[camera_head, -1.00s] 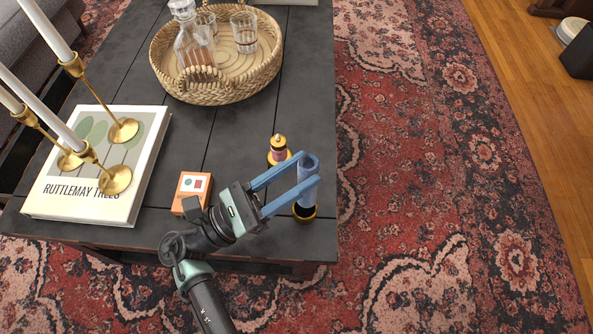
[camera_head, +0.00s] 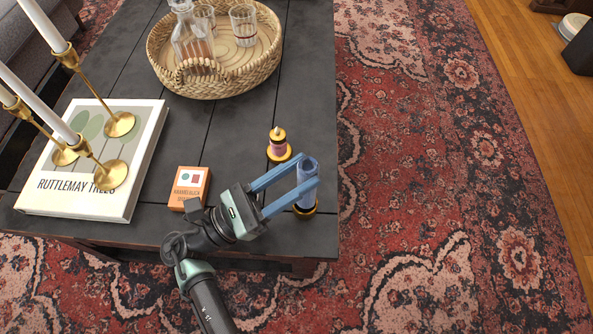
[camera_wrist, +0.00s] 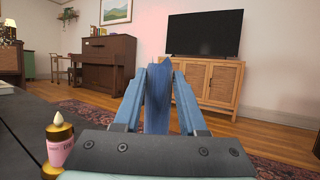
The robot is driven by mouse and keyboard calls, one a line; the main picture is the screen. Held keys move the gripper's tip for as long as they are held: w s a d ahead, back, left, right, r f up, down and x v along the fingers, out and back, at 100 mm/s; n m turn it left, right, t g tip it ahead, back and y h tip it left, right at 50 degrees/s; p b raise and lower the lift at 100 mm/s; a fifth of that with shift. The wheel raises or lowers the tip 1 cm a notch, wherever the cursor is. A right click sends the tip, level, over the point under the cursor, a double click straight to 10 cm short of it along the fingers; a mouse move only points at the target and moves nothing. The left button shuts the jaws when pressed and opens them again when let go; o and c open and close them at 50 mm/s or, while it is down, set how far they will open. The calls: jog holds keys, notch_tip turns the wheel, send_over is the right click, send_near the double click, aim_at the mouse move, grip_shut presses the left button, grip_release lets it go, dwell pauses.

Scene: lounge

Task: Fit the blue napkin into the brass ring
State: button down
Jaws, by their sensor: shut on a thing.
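The blue napkin (camera_head: 307,190) is a rolled, upright cylinder near the table's right edge. My gripper (camera_head: 307,171) is shut on its upper part, one finger on each side. In the wrist view the napkin (camera_wrist: 158,100) stands between the fingers (camera_wrist: 158,78). The brass ring (camera_head: 306,212) is at the napkin's lower end, on the table near its front right corner. Only part of its rim shows. The napkin's lower end looks level with the ring opening, but how far inside it is I cannot tell. The ring is hidden in the wrist view.
A small pink and gold pot with a pale tip (camera_head: 278,147) stands just behind the napkin. An orange box (camera_head: 189,188) lies left of my gripper. A book (camera_head: 85,203) with brass candlesticks (camera_head: 110,174) is farther left. A woven tray (camera_head: 218,88) with glassware is behind.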

jog(key=shift+f+b, duration=0.8)
jog(key=shift+f, duration=0.9)
dwell(0.5)
jog(key=shift+s+f, duration=0.1)
jog(key=shift+f, duration=0.15)
dwell(0.4)
